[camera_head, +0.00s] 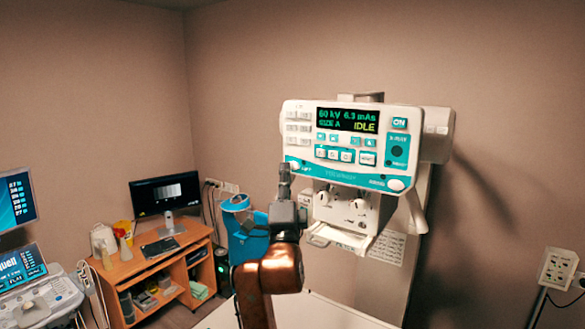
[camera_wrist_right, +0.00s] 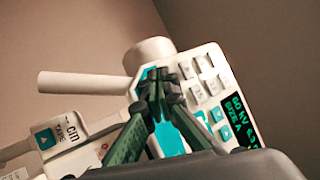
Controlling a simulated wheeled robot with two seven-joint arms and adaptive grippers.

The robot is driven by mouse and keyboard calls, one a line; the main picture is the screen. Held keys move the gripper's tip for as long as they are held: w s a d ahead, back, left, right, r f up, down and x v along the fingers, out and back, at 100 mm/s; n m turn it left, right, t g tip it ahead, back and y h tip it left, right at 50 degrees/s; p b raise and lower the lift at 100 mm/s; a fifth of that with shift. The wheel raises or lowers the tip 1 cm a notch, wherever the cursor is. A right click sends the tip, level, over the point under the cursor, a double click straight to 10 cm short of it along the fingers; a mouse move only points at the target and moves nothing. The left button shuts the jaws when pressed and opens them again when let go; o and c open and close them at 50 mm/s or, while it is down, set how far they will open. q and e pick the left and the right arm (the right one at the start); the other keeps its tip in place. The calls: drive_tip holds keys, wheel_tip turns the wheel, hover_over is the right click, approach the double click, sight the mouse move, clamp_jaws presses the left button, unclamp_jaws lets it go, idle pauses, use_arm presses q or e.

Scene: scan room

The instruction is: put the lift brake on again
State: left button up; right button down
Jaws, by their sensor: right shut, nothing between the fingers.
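The white X-ray unit's control panel (camera_head: 345,148) carries a lit display reading 60 kV, 6.3 mAs, SIZE A and IDLE. A round white knob sits at its lower left corner (camera_head: 293,165), beside small lettering that looks like LIFT; a similar knob (camera_head: 396,184) is at the lower right. My right gripper (camera_head: 284,170) points up just left of the lower left knob. In the wrist view its dark green fingers (camera_wrist_right: 158,84) are shut and empty, close before the panel's edge and teal keys. Whether they touch is unclear. The left gripper is out of view.
A white handle bar (camera_wrist_right: 80,83) extends left from the head in the wrist view. Below the panel is a white collimator (camera_head: 350,212) with small knobs. A wooden desk (camera_head: 150,275) with a monitor (camera_head: 167,194) and a blue container (camera_head: 245,240) stand left.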

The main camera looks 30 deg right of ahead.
drive_tip(key=shift+d, duration=0.1)
drive_tip(key=shift+s+a+b, duration=0.2)
drive_tip(key=shift+s+a, duration=0.1)
drive_tip(key=shift+a, duration=0.5)
drive_tip(key=shift+s+a+b, duration=0.25)
drive_tip(key=shift+s+a, duration=0.1)
drive_tip(key=shift+a, duration=0.45)
drive_tip(key=shift+s+a+b, duration=0.2)
drive_tip(key=shift+s+a, duration=0.1)
drive_tip(key=shift+a, duration=0.5)
drive_tip(key=shift+d, duration=0.1)
